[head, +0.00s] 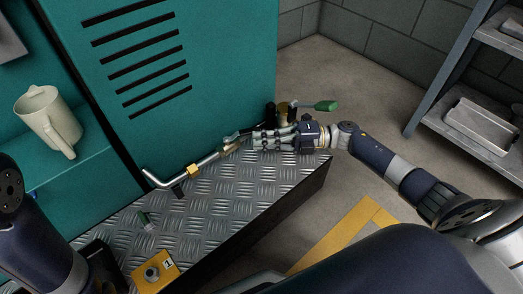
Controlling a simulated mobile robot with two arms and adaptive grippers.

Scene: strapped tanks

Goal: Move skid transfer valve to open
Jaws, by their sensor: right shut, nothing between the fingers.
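A metal pipe (205,163) with brass fittings (193,171) runs along the back of the diamond-plate skid top (220,204). A lever with a green grip (325,106) sticks out to the right beside a brass and dark fitting (284,110) at the pipe's far end. I cannot tell for certain that this is the transfer valve. My right gripper (254,139) is shut and empty, lying over the far end of the pipe, in front of the brass fitting and left of the green grip. It hides part of the fittings; contact is unclear. My left gripper is out of view.
A teal vented cabinet (165,60) rises behind. A cream jug (49,121) stands left. A metal shelf (468,130) is at right, with open floor between.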

